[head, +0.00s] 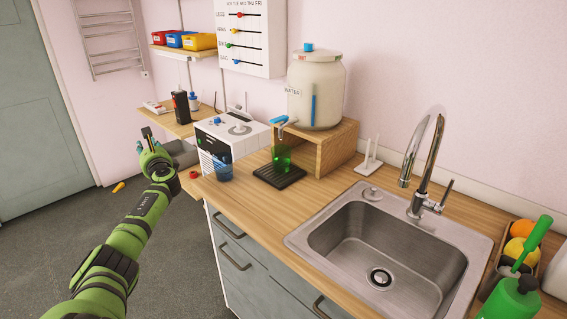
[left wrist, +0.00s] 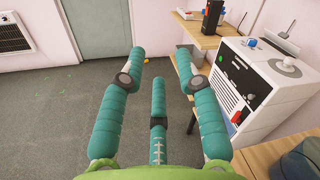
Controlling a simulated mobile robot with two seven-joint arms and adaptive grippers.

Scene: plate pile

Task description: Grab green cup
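The green cup (head: 282,157) is see-through and stands upright on a black drip tray (head: 279,178), under the tap of a water jug (head: 315,88). My left gripper (head: 150,142) is at the left in the head view, over the floor beyond the counter's left end, well apart from the cup. In the left wrist view its teal fingers (left wrist: 160,62) are spread with nothing between them. The green cup does not show in the left wrist view. My right gripper does not show in either view.
A blue cup (head: 217,166) stands left of the tray, by a white machine (head: 232,132). The jug sits on a wooden stand (head: 336,150). A sink (head: 385,245) with a tall faucet (head: 424,165) is at the right. The counter (head: 262,208) in front of the tray is clear.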

